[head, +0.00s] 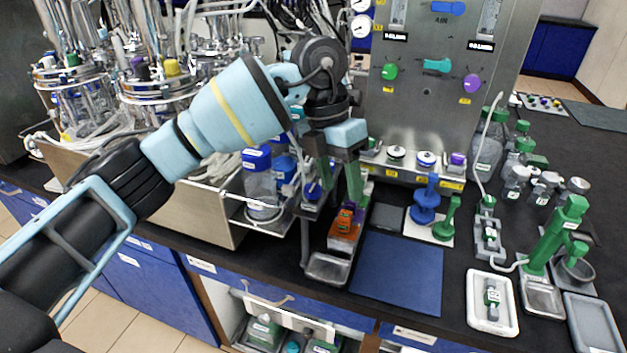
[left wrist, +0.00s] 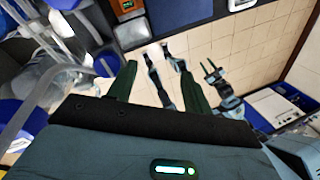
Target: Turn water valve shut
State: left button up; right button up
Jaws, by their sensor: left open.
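The steel control panel (head: 420,110) carries a blue lever handle (head: 449,7) above the word AIR, a teal lever handle (head: 437,65), a green round knob (head: 389,72) and a purple round knob (head: 473,83). I cannot read which one is the water valve. My left gripper (head: 338,180) hangs with its green fingers pointing down, in front of and left of the panel and below these handles. Its fingers are apart with nothing between them, and it touches none of the handles. In the left wrist view the open fingers (left wrist: 157,85) point over tiled floor.
Bioreactor vessels (head: 155,90) stand at the left. Blue-capped bottles (head: 260,185) sit in a rack close to my left gripper. An orange device (head: 346,222), a blue mat (head: 397,270), a blue stand (head: 426,200) and green-capped bottles (head: 488,145) occupy the black bench.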

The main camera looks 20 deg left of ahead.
aim_at(313, 188)
pick_arm(q)
jog(key=a+r+y, duration=0.1)
jog(key=w+a+r+n+y, duration=0.1)
jog(key=a+r, duration=0.1)
jog(key=w+a+r+t, duration=0.1)
jog(key=a, duration=0.1)
jog(key=shift+a+r+y, duration=0.2)
jog(key=shift+r+y, duration=0.2)
jog(key=shift+f, duration=3.9)
jog(key=shift+c, duration=0.4)
jog(key=c, duration=0.9)
